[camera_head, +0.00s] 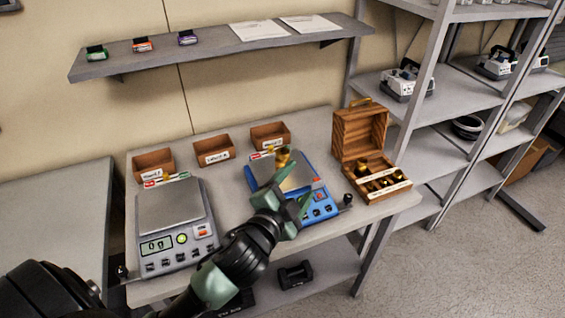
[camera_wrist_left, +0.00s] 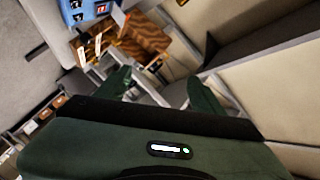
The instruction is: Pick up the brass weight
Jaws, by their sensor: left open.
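A brass weight (camera_head: 280,157) shows above the pan of the blue scale (camera_head: 318,208) in the head view, just beyond my left gripper. My left gripper (camera_head: 290,184) is open over the front of that scale and partly covers it. I cannot tell whether the weight touches the pan. More brass weights (camera_head: 384,180) sit in the open wooden case (camera_head: 360,132) at the right end of the table. In the left wrist view my open fingers (camera_wrist_left: 160,88) have no clear object held between them. The wooden case (camera_wrist_left: 130,42) shows beyond them. My right gripper is out of view.
A grey scale (camera_head: 172,208) stands at the left of the table. Several small wooden bins (camera_head: 213,150) line the back. A wall shelf (camera_head: 215,50) hangs above, and a metal rack (camera_head: 420,90) stands close at the right.

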